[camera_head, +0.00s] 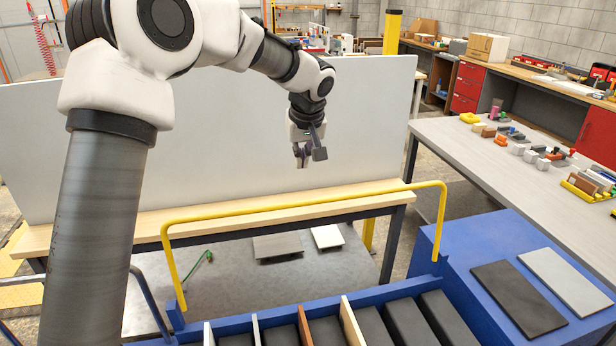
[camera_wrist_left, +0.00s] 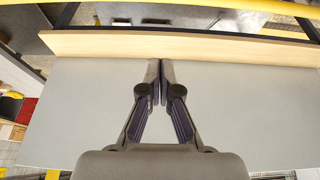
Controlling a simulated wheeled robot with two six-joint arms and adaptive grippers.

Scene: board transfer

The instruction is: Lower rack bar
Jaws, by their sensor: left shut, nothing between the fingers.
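The yellow rack bar (camera_head: 300,208) stands raised in the head view, its two legs meeting the blue rack (camera_head: 187,325) at its left and right ends. In the left wrist view the yellow bar (camera_wrist_left: 180,5) crosses the top edge. My left gripper (camera_head: 302,160) is beyond and above the bar in the head view, in front of the large pale board, apart from the bar. Its fingers are shut with nothing between them, as the left wrist view (camera_wrist_left: 161,82) also shows. My right gripper is in neither view.
Several dark and light boards (camera_head: 375,322) stand in the rack slots. A black panel (camera_head: 518,297) and a grey panel (camera_head: 568,280) lie on the blue top at right. The large pale board (camera_head: 225,130) stands on a wooden-edged bench (camera_head: 260,209). A grey table (camera_head: 470,165) holds small parts.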

